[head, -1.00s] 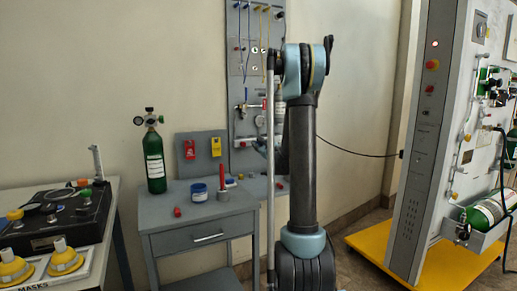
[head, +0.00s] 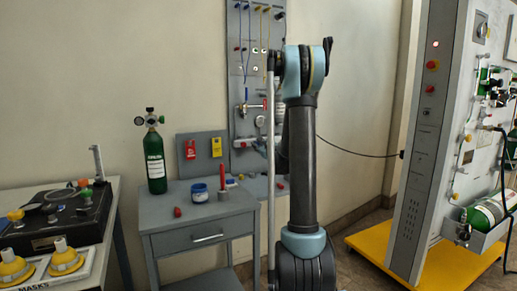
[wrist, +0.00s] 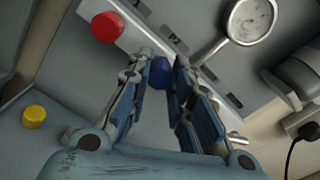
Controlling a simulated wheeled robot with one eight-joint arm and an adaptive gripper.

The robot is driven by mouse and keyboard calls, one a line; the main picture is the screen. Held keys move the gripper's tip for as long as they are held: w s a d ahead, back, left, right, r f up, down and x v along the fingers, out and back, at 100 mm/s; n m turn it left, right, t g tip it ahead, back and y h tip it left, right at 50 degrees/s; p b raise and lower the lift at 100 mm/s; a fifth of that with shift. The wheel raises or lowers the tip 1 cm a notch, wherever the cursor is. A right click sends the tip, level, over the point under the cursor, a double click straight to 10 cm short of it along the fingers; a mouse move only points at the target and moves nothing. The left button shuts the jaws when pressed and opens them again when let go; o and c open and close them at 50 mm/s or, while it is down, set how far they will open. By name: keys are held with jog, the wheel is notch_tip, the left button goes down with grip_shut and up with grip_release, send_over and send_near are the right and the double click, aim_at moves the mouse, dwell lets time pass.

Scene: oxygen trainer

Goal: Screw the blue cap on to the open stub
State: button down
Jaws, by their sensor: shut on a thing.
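The blue cap (wrist: 160,74) sits between my fingertips in the wrist view. My gripper (wrist: 164,72) is shut on it, with one finger on each side. The cap is in front of a pale strip with small dark labels on the wall panel. The open stub cannot be made out; the cap and fingers cover that part of the strip. I cannot tell whether the cap touches a stub.
In the wrist view, a red cap (wrist: 107,27) is up left, a yellow cap (wrist: 33,116) lower left, and a round gauge (wrist: 250,20) up right.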

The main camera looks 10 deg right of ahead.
jog(key=shift+w+a, duration=0.1)
jog(key=shift+w, duration=0.2)
jog(key=shift+m, duration=1.7)
jog(key=shift+w+m, duration=0.1)
jog(key=shift+m, duration=1.6)
jog(key=shift+m, duration=1.8)
jog(key=shift+d, duration=0.2)
